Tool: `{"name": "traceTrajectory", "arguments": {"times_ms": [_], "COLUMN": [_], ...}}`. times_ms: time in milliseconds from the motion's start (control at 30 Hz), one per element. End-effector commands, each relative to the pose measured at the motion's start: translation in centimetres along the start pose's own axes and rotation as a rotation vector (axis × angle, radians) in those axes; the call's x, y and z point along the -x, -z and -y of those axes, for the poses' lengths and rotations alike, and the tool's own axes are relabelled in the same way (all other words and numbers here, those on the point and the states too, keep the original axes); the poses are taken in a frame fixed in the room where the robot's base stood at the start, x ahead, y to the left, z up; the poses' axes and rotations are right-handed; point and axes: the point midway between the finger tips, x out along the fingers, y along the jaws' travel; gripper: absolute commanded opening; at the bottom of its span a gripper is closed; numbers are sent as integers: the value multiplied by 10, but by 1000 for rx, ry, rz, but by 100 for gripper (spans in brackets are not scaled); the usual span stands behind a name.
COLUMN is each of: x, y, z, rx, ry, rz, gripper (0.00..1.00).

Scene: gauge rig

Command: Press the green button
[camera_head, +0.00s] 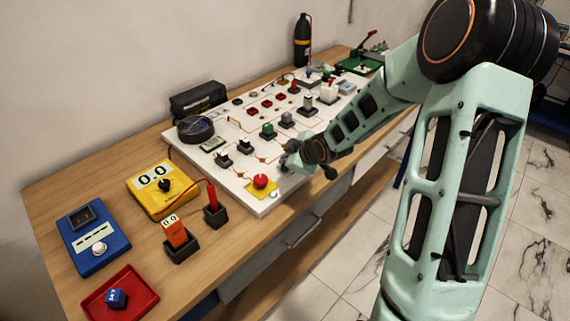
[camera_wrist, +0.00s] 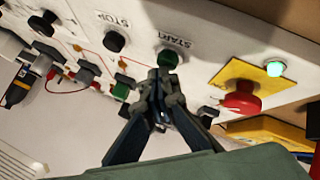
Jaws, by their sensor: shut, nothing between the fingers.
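The green button (camera_wrist: 167,58) is a round knob on the white panel (camera_wrist: 215,50), beside the upside-down word START in the wrist view. My gripper (camera_wrist: 167,78) is shut and empty. Its fingertips lie just below the green button in that picture, overlapping its lower edge; I cannot tell whether they touch it. In the head view my gripper (camera_head: 289,158) is over the panel's front edge, and the green button is not visible there, apparently hidden by the gripper.
A black button (camera_wrist: 114,42) marked STOP is beside the green one. A red mushroom button (camera_wrist: 241,98) sits on a yellow plate near a lit green lamp (camera_wrist: 274,68). A green block (camera_head: 268,130) and several other components stand on the panel. The wooden bench (camera_head: 95,180) carries more devices.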

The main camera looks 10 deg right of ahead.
Motion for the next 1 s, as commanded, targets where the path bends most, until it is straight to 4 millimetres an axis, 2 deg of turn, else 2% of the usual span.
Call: {"name": "traceTrajectory", "arguments": {"times_ms": [200, 633, 1000], "x": [10, 12, 38], "y": [7, 9, 27], "z": [-7, -9, -28], "rx": [1, 1, 0], "ry": [1, 0, 0], "rz": [1, 0, 0], "gripper": [0, 0, 0]}}
